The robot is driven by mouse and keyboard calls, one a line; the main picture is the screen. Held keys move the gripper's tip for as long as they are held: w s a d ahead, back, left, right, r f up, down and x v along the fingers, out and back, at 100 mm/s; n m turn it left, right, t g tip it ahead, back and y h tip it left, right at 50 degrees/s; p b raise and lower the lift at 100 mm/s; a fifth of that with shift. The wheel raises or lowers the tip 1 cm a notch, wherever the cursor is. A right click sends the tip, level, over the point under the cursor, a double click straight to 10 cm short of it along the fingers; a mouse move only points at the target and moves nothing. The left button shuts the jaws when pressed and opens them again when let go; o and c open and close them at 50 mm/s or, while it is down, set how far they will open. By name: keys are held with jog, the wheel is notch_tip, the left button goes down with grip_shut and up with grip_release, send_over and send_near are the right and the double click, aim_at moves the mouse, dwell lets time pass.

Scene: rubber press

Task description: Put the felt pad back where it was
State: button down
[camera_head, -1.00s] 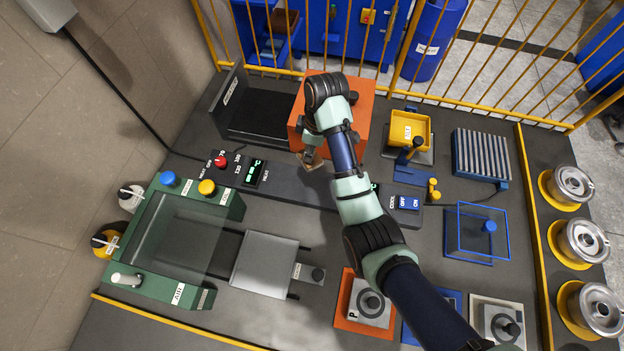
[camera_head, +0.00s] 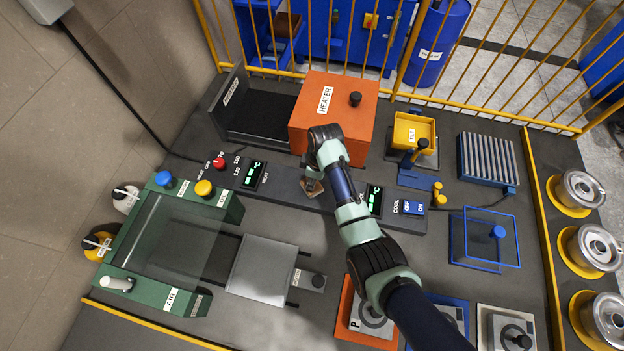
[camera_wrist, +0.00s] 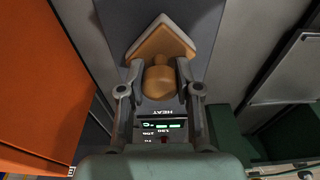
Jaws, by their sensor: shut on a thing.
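The felt pad (camera_wrist: 161,42) is a tan square piece with a rounded knob, seen between my fingers in the wrist view. My gripper (camera_wrist: 160,82) is shut on the knob, with the pad turned cornerwise beyond the fingertips. In the head view the pad (camera_head: 311,189) shows as a small brown patch below my gripper (camera_head: 313,178), over the dark control strip in front of the orange heater. Whether the pad touches the strip cannot be told.
The orange heater box (camera_head: 326,102) stands just behind my gripper. The green press (camera_head: 165,250) with its grey plate (camera_head: 263,268) lies front left. A yellow bin (camera_head: 411,131) and a ribbed rack (camera_head: 487,158) stand to the right. A dark tray (camera_head: 262,118) stands left of the heater.

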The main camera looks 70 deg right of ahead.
aim_at(317, 185)
jog(key=c, duration=0.8)
grip_release()
jog(key=shift+f, duration=0.1)
notch_tip(317, 185, up, 12)
jog(key=s+p, duration=0.1)
jog(key=p, duration=0.2)
jog(key=shift+s+d, duration=0.15)
jog(key=shift+s, duration=0.2)
